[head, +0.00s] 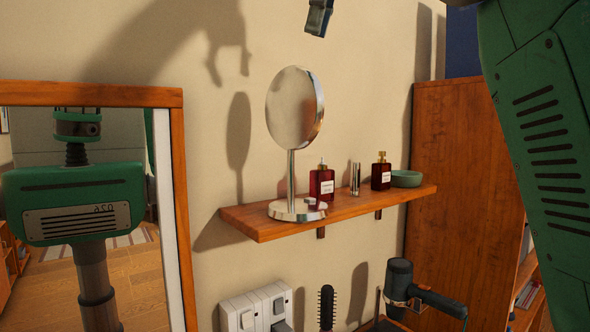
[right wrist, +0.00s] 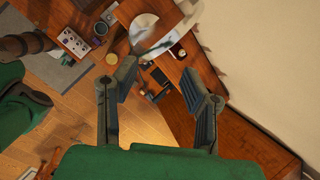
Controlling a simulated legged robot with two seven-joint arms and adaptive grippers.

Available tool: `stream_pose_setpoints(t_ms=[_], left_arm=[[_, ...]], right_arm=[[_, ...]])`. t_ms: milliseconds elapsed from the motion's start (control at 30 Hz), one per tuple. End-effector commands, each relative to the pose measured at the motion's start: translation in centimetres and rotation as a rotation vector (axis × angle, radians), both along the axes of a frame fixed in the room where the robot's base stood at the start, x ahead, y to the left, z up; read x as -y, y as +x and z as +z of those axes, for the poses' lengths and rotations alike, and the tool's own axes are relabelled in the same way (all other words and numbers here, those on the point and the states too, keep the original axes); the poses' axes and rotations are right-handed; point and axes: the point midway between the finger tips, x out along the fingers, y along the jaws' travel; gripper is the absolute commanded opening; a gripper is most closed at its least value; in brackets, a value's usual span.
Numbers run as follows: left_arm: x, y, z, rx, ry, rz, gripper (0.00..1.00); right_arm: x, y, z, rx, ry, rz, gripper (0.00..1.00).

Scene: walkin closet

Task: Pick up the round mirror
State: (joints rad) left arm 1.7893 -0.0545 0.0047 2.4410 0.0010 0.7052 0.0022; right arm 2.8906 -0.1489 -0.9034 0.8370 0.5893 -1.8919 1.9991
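The round mirror (head: 293,108) stands upright on a wooden wall shelf (head: 345,207). It has a silver rim, a thin stem and a round chrome base at the shelf's left end. My right gripper (head: 319,16) is above the mirror and slightly right of it, apart from it; only its tip shows at the top edge of the head view. In the right wrist view my right gripper (right wrist: 158,78) is open, with nothing between its fingers. The mirror (right wrist: 170,38) shows beyond the fingertips there, seen from above. My left gripper is not in view.
A red bottle (head: 321,184) stands close to the mirror's base. A silver tube (head: 355,178), another red bottle (head: 381,172) and a green bowl (head: 407,179) are farther right. A hair dryer (head: 420,291) and hairbrush (head: 327,308) are below. A wood-framed mirror (head: 178,200) stands left.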

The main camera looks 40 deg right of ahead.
Motion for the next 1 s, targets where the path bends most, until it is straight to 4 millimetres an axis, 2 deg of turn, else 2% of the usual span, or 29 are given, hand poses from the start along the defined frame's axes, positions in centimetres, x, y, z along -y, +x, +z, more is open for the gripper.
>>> stream_pose_setpoints(t_ms=[200, 400, 567, 800, 1000], left_arm=[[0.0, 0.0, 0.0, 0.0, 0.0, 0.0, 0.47], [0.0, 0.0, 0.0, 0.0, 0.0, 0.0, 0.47], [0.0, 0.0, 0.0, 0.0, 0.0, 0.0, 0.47], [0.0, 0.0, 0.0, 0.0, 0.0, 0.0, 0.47], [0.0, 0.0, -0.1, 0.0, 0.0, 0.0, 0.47]], right_arm=[[0.0, 0.9, 0.0, 0.014, 0.164, -0.4, 0.39], [-0.1, 1.3, 0.0, 0.021, 0.24, -0.585, 0.39], [-0.2, 1.8, -1.0, 0.018, 0.252, -0.615, 0.39], [-0.1, 3.4, -5.1, 0.017, 0.251, -0.615, 0.39], [0.1, 4.4, -7.6, 0.02, 0.25, -0.613, 0.39]])
